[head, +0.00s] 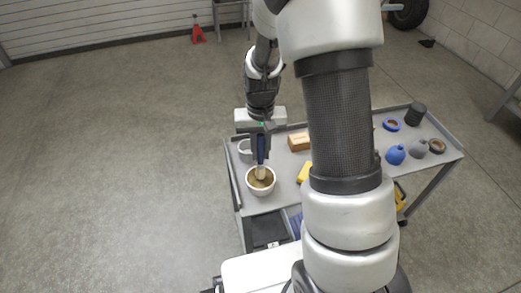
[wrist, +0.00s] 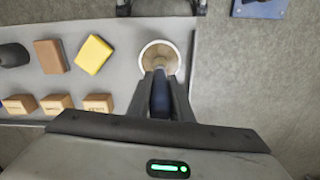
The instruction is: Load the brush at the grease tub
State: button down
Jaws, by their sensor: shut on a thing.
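My gripper (head: 262,152) is shut on a brush with a blue handle (head: 261,146) and points down over the cart's left end. The brush's pale bristles (head: 261,173) hang within the outline of the grease tub (head: 249,188), a white round tub with brown grease inside. I cannot tell how deep the bristles reach. In the wrist view, my gripper's fingers (wrist: 161,84) close around the blue handle (wrist: 160,103), and the tub (wrist: 143,48) lies just beyond them. The bristles are hard to make out there.
Floor left of the cart is clear.

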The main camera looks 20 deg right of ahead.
aim_at(260, 136)
jog(key=shift+f+b, duration=0.35)
jog(key=shift+f, duration=0.25)
dwell(1.4)
jog(key=shift+r+p, duration=2.75)
jog(key=shift+r, duration=0.85)
